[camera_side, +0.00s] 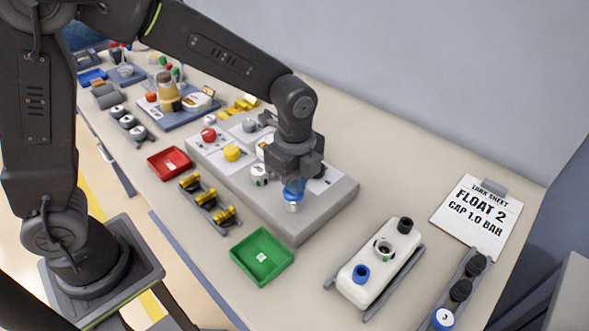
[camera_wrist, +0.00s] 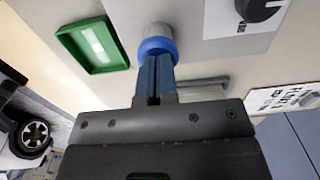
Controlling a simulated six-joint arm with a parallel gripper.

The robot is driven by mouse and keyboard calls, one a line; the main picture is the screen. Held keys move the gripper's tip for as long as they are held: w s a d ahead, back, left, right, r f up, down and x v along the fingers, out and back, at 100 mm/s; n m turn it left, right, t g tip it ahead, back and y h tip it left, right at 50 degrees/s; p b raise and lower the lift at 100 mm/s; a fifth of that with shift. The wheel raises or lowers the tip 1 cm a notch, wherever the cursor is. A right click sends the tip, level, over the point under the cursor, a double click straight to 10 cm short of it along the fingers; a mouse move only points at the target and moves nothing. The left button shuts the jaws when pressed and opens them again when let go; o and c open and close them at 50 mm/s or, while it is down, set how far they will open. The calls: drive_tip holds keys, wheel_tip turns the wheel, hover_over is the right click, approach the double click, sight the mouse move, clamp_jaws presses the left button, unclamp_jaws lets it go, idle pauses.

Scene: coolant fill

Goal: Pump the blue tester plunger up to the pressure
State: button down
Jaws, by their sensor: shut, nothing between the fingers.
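The blue tester plunger (camera_side: 293,194) stands at the right front end of a light grey panel (camera_side: 325,208), directly below my gripper (camera_side: 296,183). In the wrist view the plunger shows as a blue ring (camera_wrist: 157,46) on a pale round body. My gripper (camera_wrist: 155,62) is shut and empty, its fingertips pointing down at the blue ring. They look very close to or touching its top; I cannot tell which. A round white dial (camera_side: 260,174) sits on the panel beside my gripper, but its reading is too small to make out.
A green tray (camera_side: 288,253) and a red tray (camera_side: 184,156) lie in front of the panel. A white tank (camera_side: 350,286) with a blue cap stands to the right. A task sheet (camera_side: 470,225) reads "FLOAT 2, CAP 1.0 BAR". Bare table lies between tank and sheet.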

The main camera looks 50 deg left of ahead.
drive_tip(key=shift+f, duration=0.15)
wheel_tip(320, 180, up, 14)
drive_tip(key=shift+r, duration=0.2)
idle(2.0)
drive_tip(key=s+a+n+t, duration=0.2)
drive_tip(key=s+a+n, duration=0.3)
drive_tip(key=s+n, duration=0.2)
drive_tip(key=s+a+f+n+t, duration=0.1)
drive_tip(key=s+a+n+t, duration=0.2)
drive_tip(key=s+a+n, duration=0.3)
drive_tip(key=s+n, duration=0.2)
drive_tip(key=n, duration=0.3)
drive_tip(key=shift+s+f+t, duration=0.15)
drive_tip(key=shift+f+t, duration=0.1)
drive_tip(key=shift+t, duration=0.05)
drive_tip(key=shift+d, duration=0.1)
